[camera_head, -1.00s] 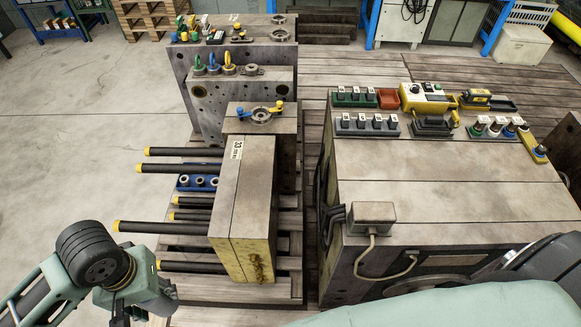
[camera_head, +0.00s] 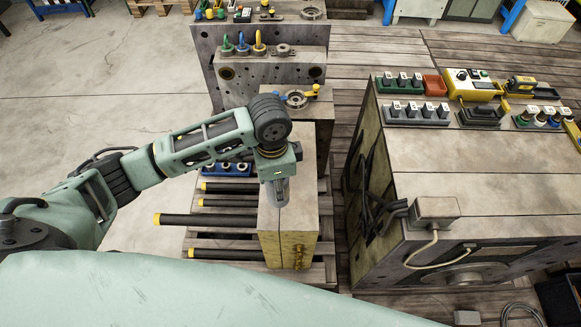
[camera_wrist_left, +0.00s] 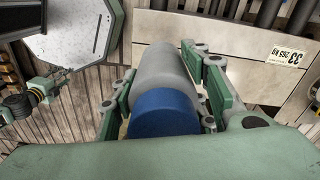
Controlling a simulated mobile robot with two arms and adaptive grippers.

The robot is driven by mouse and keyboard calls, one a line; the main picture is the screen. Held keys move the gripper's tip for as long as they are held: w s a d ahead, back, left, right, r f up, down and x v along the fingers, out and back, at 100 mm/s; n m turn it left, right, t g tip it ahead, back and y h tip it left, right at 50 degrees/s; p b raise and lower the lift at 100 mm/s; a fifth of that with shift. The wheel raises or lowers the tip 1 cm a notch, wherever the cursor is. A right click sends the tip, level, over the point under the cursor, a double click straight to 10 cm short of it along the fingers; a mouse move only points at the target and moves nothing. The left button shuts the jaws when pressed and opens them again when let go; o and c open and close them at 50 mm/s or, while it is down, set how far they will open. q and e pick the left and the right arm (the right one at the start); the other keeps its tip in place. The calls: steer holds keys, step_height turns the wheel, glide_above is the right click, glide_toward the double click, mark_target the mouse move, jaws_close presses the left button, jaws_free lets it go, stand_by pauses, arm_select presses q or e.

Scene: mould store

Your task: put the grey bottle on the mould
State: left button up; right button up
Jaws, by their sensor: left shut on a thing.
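The grey bottle (camera_head: 279,192) is in my left gripper (camera_head: 279,178), which is over the front mould (camera_head: 302,215) in the head view. The wrist view shows the bottle (camera_wrist_left: 160,70) as a grey cylinder with a blue end (camera_wrist_left: 165,116) towards the camera. The green fingers of the left gripper (camera_wrist_left: 165,88) are shut on its sides. The mould is a grey block with a yellowish front face; its labelled side (camera_wrist_left: 262,72) shows in the wrist view. I cannot tell whether the bottle touches the mould.
Dark rods (camera_head: 200,220) with yellow ends stick out left of the mould. Taller moulds (camera_head: 225,95) with eyebolts stand behind it. A large block (camera_head: 455,165) at right carries trays and a yellow device (camera_head: 470,84). The front part of the mould's top looks clear.

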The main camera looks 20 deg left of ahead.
arm_select(q)
steer(key=w+d+r+m+p, duration=0.1)
steer(key=w+d+m, duration=0.2)
steer(key=w+m, duration=0.6)
steer(key=w+d+r+m+p, duration=0.15)
steer(key=w+d+m, duration=0.3)
steer(key=m, duration=0.85)
steer(key=s+a+f+b, duration=0.1)
steer(key=a+f+b, duration=0.1)
steer(key=a+f, duration=0.1)
steer(key=s+a+f+b, duration=0.2)
steer(key=a+f, duration=0.2)
steer(key=s+a+f+b, duration=0.2)
steer(key=a+f, duration=0.1)
steer(key=shift+s+a+f, duration=0.2)
steer(key=shift+f, duration=0.2)
steer(key=shift+r, duration=0.1)
arm_select(e)
steer(key=f, duration=0.3)
steer(key=shift+d, duration=0.25)
arm_select(q)
steer(key=shift+m, duration=0.3)
arm_select(e)
steer(key=shift+f, duration=0.1)
arm_select(q)
steer(key=o, duration=1.2)
arm_select(e)
steer(key=shift+d, duration=0.25)
